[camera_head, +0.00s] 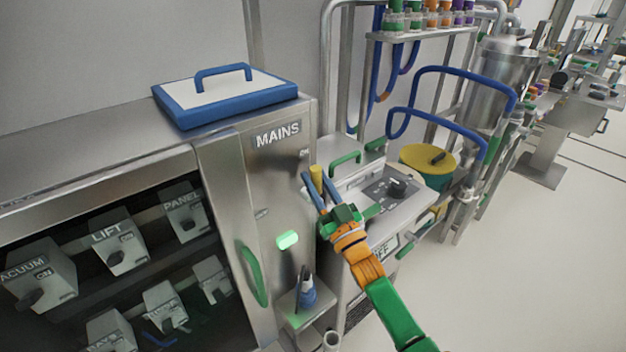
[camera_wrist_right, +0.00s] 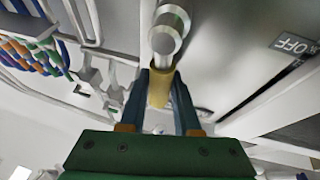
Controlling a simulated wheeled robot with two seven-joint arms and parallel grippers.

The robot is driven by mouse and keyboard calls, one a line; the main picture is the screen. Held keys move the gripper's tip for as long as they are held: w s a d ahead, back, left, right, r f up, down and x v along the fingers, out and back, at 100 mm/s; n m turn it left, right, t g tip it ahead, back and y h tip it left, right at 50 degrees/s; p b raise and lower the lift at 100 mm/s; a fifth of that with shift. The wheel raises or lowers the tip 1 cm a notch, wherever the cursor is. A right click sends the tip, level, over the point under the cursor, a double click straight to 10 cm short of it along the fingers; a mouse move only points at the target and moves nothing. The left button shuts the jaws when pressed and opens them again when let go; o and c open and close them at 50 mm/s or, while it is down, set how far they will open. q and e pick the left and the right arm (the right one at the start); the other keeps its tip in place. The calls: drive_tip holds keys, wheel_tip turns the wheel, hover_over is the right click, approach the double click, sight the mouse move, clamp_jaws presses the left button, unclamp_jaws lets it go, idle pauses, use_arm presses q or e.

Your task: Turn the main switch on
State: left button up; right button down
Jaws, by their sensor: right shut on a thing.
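The main switch is on the side of the metal cabinet marked MAINS (camera_head: 278,133). Its yellow handle (camera_head: 316,176) points up in the head view, between the blue fingers of my right gripper (camera_head: 315,184). In the right wrist view, the yellow handle (camera_wrist_right: 159,88) sits between the fingers, below a round metal hub (camera_wrist_right: 167,32). My right gripper is shut on the handle. An OFF label (camera_wrist_right: 294,45) shows in the right wrist view. The fingers partly hide the switch. My left gripper is not in view.
Smaller switch boxes marked VACUUM, LIFT (camera_head: 119,240) and PANEL stand left. A blue-rimmed lid (camera_head: 225,95) lies on top. A machine with a dark knob (camera_head: 397,187) stands right; open floor lies beyond.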

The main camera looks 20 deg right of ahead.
sight(321, 186)
drive_tip(key=shift+d+m+h, duration=0.15)
drive_tip(key=shift+m+h, duration=0.25)
drive_tip(key=shift+m, duration=0.1)
drive_tip(key=c, duration=0.6)
unclamp_jaws()
drive_tip(key=shift+w, duration=0.1)
drive_tip(key=b+v, duration=0.1)
drive_tip(key=v, duration=0.6)
drive_tip(key=shift+d, duration=0.1)
drive_tip(key=shift+f, duration=0.1)
